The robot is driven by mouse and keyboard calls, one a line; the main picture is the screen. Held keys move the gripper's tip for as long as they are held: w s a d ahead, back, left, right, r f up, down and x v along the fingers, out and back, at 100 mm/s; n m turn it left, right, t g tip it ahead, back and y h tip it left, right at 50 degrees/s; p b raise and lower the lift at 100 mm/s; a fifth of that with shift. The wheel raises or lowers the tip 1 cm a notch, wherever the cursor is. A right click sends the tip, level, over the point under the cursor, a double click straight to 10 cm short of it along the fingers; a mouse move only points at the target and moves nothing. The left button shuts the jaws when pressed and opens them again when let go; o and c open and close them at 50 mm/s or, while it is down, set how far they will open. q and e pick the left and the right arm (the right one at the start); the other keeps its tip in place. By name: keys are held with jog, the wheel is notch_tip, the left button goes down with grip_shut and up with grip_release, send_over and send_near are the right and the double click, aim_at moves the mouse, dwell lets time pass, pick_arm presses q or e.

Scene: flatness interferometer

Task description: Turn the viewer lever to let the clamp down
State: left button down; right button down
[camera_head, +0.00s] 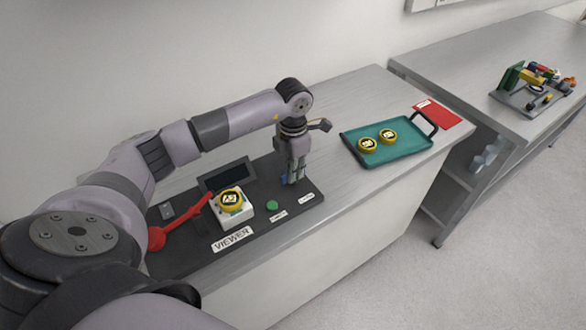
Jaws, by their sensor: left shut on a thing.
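The viewer (268,229) is a dark base with a "VIEWER" label, standing on the near end of the bench. A yellow round piece marked "A2" (231,198) sits on its white block. A red arm with a round red end (157,237) reaches up toward this piece; I cannot tell if it touches. A green button (272,205) is to the right of the block. My left gripper (292,180) points down at the right end of the base, behind the small labels, and is shut on the lever, which its fingers mostly hide. My right gripper is not in view.
A teal tray (408,150) with two yellow round pieces (377,140) stands farther right on the bench, near a red card (438,114). A second bench (470,70) holds a rack of colourful parts (540,85). Bare bench lies between viewer and tray.

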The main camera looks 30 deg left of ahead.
pick_arm(q)
jog(key=m+b, duration=0.1)
jog(key=b, duration=0.1)
jog(key=m+b, duration=0.1)
jog(key=m, duration=0.1)
jog(key=shift+a+f+m+b, duration=0.1)
jog(key=shift+f+m+b, duration=0.1)
jog(key=shift+m+b, duration=0.15)
jog(key=m+b, duration=0.5)
jog(key=m, duration=0.1)
jog(key=shift+r, duration=0.1)
jog(key=m+b, duration=0.2)
jog(key=m, duration=0.1)
jog(key=shift+m, duration=0.35)
jog(key=shift+r+m+b, duration=0.15)
jog(key=shift+m+b, duration=0.75)
jog(key=shift+m, duration=1)
jog(key=c, duration=1.6)
grip_release()
